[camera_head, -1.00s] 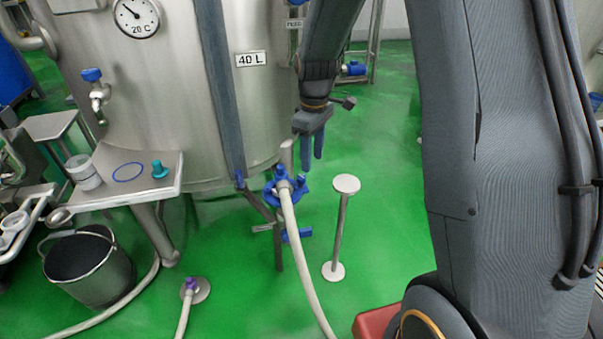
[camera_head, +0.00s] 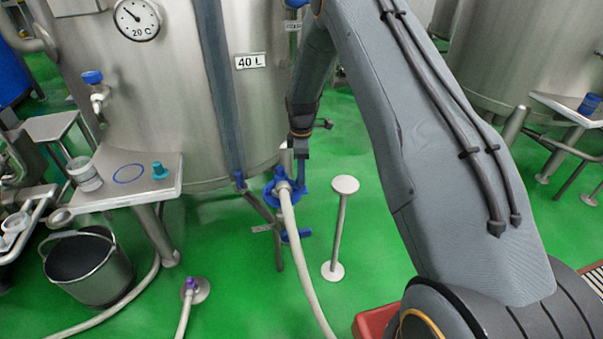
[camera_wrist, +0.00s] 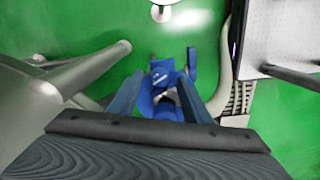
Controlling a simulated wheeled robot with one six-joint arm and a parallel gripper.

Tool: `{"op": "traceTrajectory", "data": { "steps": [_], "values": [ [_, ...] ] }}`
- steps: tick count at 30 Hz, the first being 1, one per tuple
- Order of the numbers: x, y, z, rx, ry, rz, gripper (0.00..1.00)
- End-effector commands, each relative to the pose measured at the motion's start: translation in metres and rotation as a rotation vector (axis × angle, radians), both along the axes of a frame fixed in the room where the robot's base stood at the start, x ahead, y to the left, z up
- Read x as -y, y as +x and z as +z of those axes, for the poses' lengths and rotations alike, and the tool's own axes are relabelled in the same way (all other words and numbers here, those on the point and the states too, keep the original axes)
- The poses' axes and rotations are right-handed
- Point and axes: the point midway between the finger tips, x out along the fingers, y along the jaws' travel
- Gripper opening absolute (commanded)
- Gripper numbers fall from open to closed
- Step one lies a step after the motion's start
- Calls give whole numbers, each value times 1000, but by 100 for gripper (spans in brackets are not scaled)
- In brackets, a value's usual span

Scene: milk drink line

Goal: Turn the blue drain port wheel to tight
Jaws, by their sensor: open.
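The blue drain port wheel (camera_head: 270,190) sits on the drain port below the steel tank, with a white hose joined at its front. In the wrist view the blue wheel and fitting (camera_wrist: 163,85) show between and beyond the fingers. My gripper (camera_wrist: 160,100) is open, its two blue fingers spread to either side of the fitting. In the head view my gripper (camera_head: 303,178) points down at the wheel's right side and partly hides it. I cannot tell whether the fingers touch the wheel.
The tank (camera_head: 175,110) rises behind the port. A white hose (camera_head: 300,250) runs down from it to the floor. A white-topped post (camera_head: 345,185) stands to the right. A steel shelf (camera_head: 110,198) and a bucket (camera_head: 88,268) are at left. Green floor is clear beyond the post.

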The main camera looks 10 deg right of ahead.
Motion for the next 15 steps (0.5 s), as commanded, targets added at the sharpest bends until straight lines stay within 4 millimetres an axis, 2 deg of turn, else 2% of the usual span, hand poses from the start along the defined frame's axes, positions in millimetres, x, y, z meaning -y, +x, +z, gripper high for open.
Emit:
{"op": "traceTrajectory", "data": {
  "steps": [6, 14, 15],
  "values": [
    [0, 0, -14, 0, 0, -1, 44],
    [0, 0, -15, 1, 0, -1, 44],
    [0, 0, -15, 0, 0, -1, 38]
  ]
}}
